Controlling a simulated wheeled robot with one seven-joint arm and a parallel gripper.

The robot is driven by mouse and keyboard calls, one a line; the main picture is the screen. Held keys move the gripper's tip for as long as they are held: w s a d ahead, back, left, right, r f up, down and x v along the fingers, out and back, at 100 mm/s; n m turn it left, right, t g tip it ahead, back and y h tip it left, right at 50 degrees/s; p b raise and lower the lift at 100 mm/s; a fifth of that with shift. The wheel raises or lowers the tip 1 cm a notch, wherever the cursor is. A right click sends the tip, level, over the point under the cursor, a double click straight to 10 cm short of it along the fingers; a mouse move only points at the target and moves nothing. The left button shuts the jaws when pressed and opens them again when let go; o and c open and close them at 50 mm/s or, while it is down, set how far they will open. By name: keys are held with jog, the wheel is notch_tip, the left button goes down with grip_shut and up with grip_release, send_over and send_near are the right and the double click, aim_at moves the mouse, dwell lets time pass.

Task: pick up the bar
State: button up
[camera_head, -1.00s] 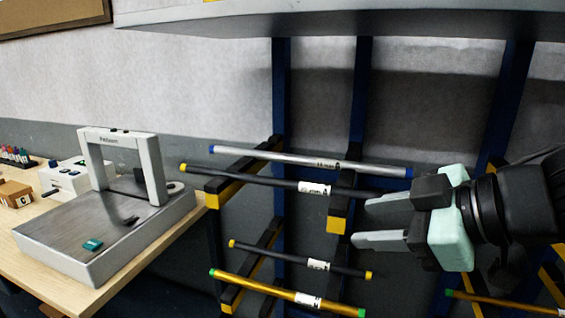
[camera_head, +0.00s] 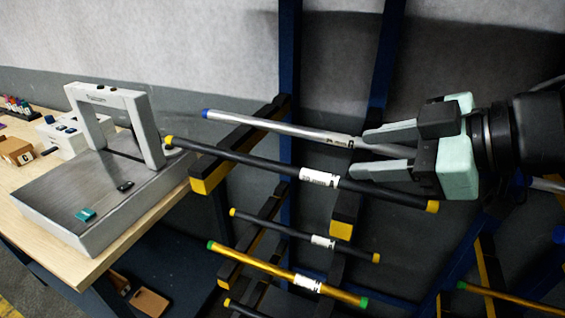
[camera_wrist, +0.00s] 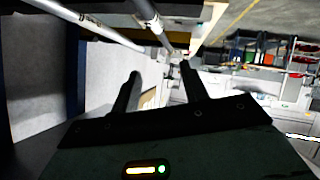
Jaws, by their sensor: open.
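Several bars lie on a blue rack. A silver bar with blue ends (camera_head: 275,126) rests on the top arms; its right part passes behind my gripper. A black bar with yellow ends (camera_head: 255,163) lies in front of it, its label just left of the lower finger. My gripper (camera_head: 360,154) is open at the right part of these two bars, fingers pointing left; the picture does not show whether they touch a bar. In the wrist view, my gripper (camera_wrist: 161,70) has its fingers apart, with two bars running above; I cannot tell whether either lies between them.
Below are a shorter black bar (camera_head: 285,230) and a gold bar with green ends (camera_head: 260,263). Yellow-tipped rack arms (camera_head: 205,180) stick out under the bars. At left a wooden table (camera_head: 32,222) holds a grey device with an arch (camera_head: 150,130).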

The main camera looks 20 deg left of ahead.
jog(key=b, duration=0.2)
send_near(283, 165)
jog(key=x, duration=0.3)
jog(key=shift+x, duration=2.65)
jog(key=shift+d+f, duration=0.1)
jog(key=shift+f, duration=0.05)
grip_shut()
